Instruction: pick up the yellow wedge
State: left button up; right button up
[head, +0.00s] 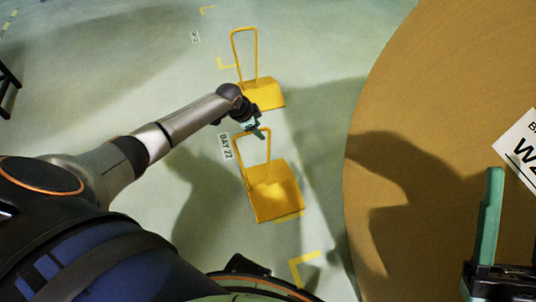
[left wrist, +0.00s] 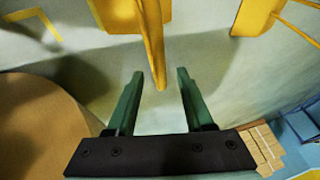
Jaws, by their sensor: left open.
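Two yellow wedges with tall loop handles stand on the floor in the head view: a nearer wedge (head: 275,200) and a farther wedge (head: 264,97). My left gripper (head: 261,132) is at the top of the nearer wedge's handle. In the left wrist view its fingers (left wrist: 160,75) are open, and the end of the yellow handle (left wrist: 151,30) shows between the fingertips, with a gap on each side. I cannot tell how deep it sits. Part of one wedge body (left wrist: 115,14) shows behind. My right gripper (head: 494,175) shows only one green finger at the lower right.
A large brown kraft roll (head: 420,120) with a white label (head: 520,150) fills the right side. Yellow corner marks (head: 305,258) and a "DAY 22" label (head: 226,147) are on the floor. Floor left of the wedges is mostly clear. A black frame (head: 8,90) stands far left.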

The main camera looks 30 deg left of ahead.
pick_arm(q)
jog(key=shift+c, duration=0.4)
grip_shut()
dwell(0.9)
jog(key=shift+w+r, duration=0.1)
